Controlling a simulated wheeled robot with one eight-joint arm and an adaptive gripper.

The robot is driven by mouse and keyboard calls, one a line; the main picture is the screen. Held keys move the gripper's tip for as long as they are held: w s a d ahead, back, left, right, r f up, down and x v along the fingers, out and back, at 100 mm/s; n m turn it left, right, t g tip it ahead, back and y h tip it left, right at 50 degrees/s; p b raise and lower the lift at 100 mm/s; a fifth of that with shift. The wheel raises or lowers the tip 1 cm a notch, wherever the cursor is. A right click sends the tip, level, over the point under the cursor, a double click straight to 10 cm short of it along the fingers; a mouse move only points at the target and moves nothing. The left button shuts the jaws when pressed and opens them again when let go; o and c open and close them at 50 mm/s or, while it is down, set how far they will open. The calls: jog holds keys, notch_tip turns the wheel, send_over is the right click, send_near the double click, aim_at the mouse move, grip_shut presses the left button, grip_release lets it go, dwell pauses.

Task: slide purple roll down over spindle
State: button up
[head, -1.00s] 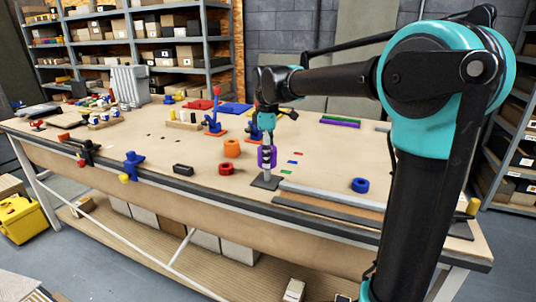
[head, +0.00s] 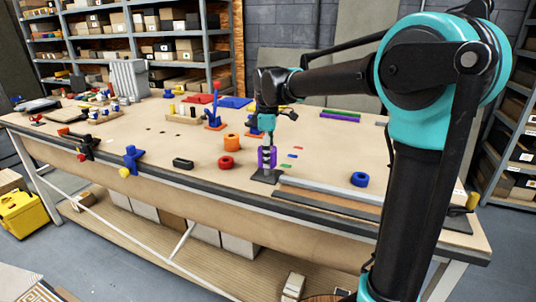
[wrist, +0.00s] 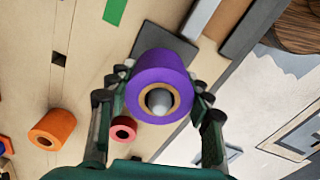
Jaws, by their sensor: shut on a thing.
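The purple roll (head: 267,158) is in my gripper at the dark base plate (head: 262,178) near the table's front edge. In the wrist view the purple roll (wrist: 165,70) has a tan core, and the grey rounded tip of the spindle (wrist: 158,100) shows inside its hole. The roll is around the spindle's top. My gripper (wrist: 160,92) has a finger on each side of the roll and is shut on it. In the head view my gripper (head: 267,150) reaches down from above. The lower spindle is mostly hidden, and how far the roll sits above the plate is unclear.
An orange roll (head: 232,143) and a red roll (head: 226,162) stand to the left. A blue roll (head: 360,180) lies to the right. A long grey rail (head: 330,194) runs along the front edge right of the plate. Small coloured strips lie just behind it.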

aim_at(268, 174)
jog(key=shift+f, duration=1.9)
jog(key=o, duration=1.3)
notch_tip(268, 174, up, 12)
jog(key=shift+f, duration=0.1)
